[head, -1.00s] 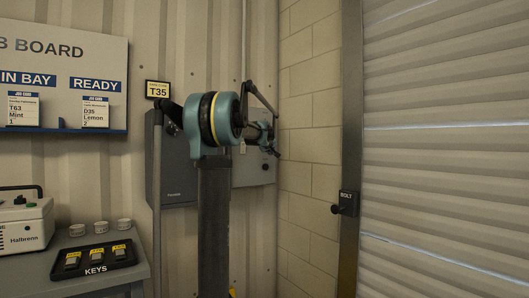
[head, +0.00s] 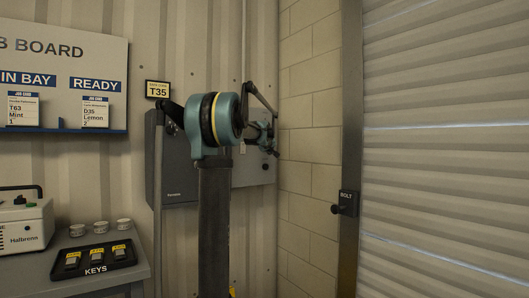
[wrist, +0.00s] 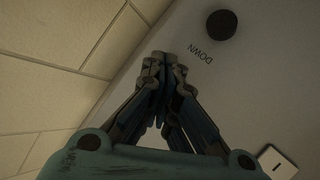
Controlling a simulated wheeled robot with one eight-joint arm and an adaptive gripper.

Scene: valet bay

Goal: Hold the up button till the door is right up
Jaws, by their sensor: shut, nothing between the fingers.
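The grey control box (head: 254,176) is on the back wall, partly hidden behind my arm. In the wrist view its pale face (wrist: 262,85) shows a dark round button (wrist: 222,24) beside the word DOWN, which appears upside down. No button marked up can be made out. My gripper (wrist: 158,62) is shut and empty, its fingertips over the box face near its edge, to the left of the DOWN label. I cannot tell whether the tips touch anything. In the head view my gripper (head: 273,151) is at the box's right side. The slatted door (head: 450,170) fills the right; its lower edge is out of view.
A bolt (head: 345,203) sits on the door's dark frame. A block wall (head: 310,150) stands close to the right of the box. A key tray (head: 93,262) and a Halbrenn machine (head: 25,225) are on a bench at left. A white switch-like square (wrist: 277,162) is on the box face.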

